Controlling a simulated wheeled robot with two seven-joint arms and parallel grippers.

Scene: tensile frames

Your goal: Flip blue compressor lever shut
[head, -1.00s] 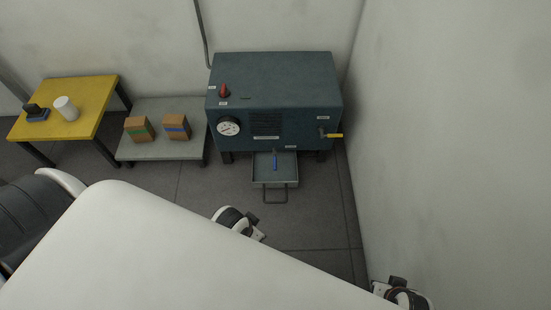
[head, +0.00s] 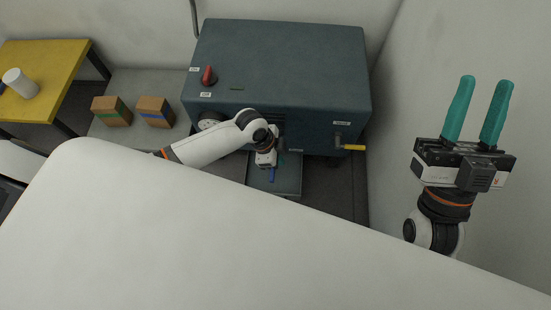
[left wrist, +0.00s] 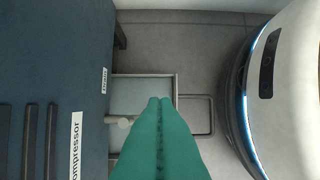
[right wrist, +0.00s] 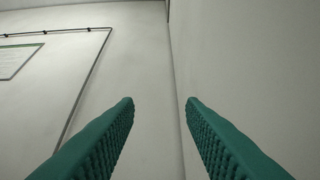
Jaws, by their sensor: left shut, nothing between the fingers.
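The blue lever (head: 271,175) hangs at the lower front of the dark blue compressor (head: 285,62), above a grey tray (head: 291,186). My left gripper (left wrist: 160,101) is shut and empty, its green fingers together over the tray, close beside the compressor front. In the left wrist view a pale pipe stub (left wrist: 122,122) reaches to the fingers; the blue handle is hidden there. In the head view my left wrist is just above the lever; I cannot tell whether they touch. My right gripper (head: 486,83) is open and empty, raised at the right with fingers up.
A yellow-handled lever (head: 353,147) is at the compressor's right front and a red knob (head: 209,75) is on its top left. My left arm partly covers the gauge (head: 208,121). Two boxes (head: 112,111) stand on a low grey platform at the left. A wall closes off the right.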

